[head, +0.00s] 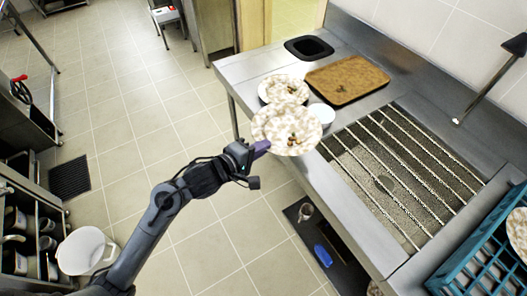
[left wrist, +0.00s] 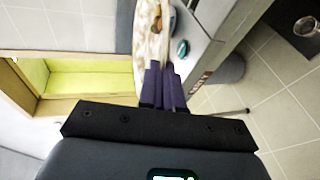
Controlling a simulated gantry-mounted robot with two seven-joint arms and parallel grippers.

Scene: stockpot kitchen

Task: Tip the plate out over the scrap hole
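A cream speckled plate (head: 281,122) with brown food scraps near its middle is held by my left gripper (head: 262,147). The purple fingers are shut on its near rim, and the plate appears raised by the counter's front edge. In the left wrist view the plate (left wrist: 149,32) is seen nearly edge-on beyond the fingers (left wrist: 162,88), with some scraps showing. The scrap hole (head: 309,47) appears as a black-rimmed opening at the counter's far left end, away from the plate. My right gripper is not in view.
A second plate with scraps (head: 284,88) is on the counter behind the held one, beside a white cup or bowl (head: 323,114). A brown tray (head: 347,79) lies near the hole. A barred sink (head: 390,165) and teal rack (head: 490,262) are on the right.

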